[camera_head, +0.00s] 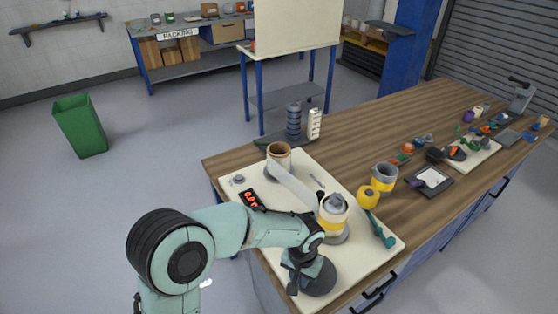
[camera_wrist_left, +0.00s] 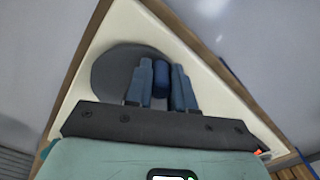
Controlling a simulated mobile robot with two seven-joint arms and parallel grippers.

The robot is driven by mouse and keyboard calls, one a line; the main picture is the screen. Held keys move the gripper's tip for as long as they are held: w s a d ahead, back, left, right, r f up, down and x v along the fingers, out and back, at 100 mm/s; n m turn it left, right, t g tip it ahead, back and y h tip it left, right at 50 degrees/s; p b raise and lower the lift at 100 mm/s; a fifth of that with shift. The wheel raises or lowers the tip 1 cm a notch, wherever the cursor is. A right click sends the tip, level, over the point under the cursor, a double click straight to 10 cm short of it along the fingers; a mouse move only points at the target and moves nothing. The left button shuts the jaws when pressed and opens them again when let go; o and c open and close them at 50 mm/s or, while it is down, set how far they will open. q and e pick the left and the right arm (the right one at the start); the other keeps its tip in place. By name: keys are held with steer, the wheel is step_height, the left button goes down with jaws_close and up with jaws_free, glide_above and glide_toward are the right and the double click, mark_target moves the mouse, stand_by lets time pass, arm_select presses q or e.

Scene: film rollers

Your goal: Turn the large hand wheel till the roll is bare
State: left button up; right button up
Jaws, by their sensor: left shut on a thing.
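The large hand wheel (camera_head: 322,281) is a dark grey disc at the near corner of a cream board (camera_head: 382,252); it also shows in the left wrist view (camera_wrist_left: 108,75). My left gripper (camera_head: 296,284) is over the wheel. In the left wrist view its two fingers (camera_wrist_left: 162,88) are closed around the wheel's dark blue knob (camera_wrist_left: 163,72). A brown roll (camera_head: 279,153) stands at the board's far end. A pale film strip (camera_head: 292,186) runs from it to a yellow-banded roller (camera_head: 333,212). How much film is left on the brown roll cannot be told. My right gripper is out of view.
A small box with a red display (camera_head: 251,199) sits on the board, partly beside my arm. A yellow roller (camera_head: 368,196) and a teal crank-like part (camera_head: 382,232) lie at the board's right edge. Tape rolls (camera_head: 384,176) and a dark tray (camera_head: 431,183) are farther right on the wooden table (camera_head: 345,150).

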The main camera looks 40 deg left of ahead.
mark_target(314, 290)
arm_select(q)
steer(key=shift+s+d+b, duration=0.25)
steer(key=shift+d+b, duration=0.05)
steer(key=shift+d, duration=0.9)
steer(key=shift+w+d, duration=0.2)
steer(key=shift+d, duration=0.3)
steer(key=shift+w+d, duration=0.15)
steer(key=shift+d, duration=0.3)
steer(key=shift+w, duration=0.1)
